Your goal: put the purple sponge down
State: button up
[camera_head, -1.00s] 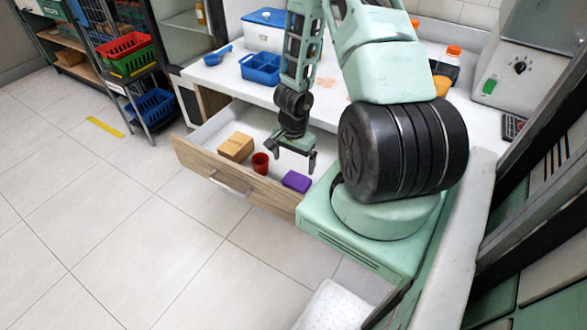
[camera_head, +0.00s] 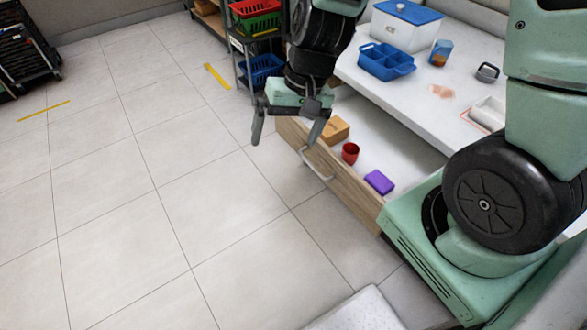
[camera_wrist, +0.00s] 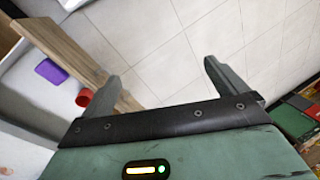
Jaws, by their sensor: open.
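The purple sponge (camera_head: 379,181) lies flat in the open drawer (camera_head: 340,183), near its front panel and to the right of a red cup (camera_head: 350,152). The wrist view also shows the sponge (camera_wrist: 51,72) at the left, apart from my fingers. My gripper (camera_head: 284,140) is open and empty. It hangs above the floor just outside the drawer's left end, away from the sponge. In the wrist view floor tiles show between the spread fingers (camera_wrist: 160,85).
A brown box (camera_head: 335,130) sits in the drawer beside the cup. A rack with coloured crates (camera_head: 256,22) stands behind my gripper.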

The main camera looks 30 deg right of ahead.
jog(key=s+a+r+n+h, duration=0.1)
jog(key=s+a+r+n, duration=0.2)
jog(key=s, duration=0.4)
jog(key=s+a+r+n+h, duration=0.1)
jog(key=s+a+r+n, duration=0.3)
jog(key=s+n, duration=0.3)
jog(key=shift+s+a+r+g+h, duration=0.15)
jog(key=shift+s+r+g+h, duration=0.2)
jog(key=shift+r, duration=0.25)
jog(key=shift+o, duration=0.2)
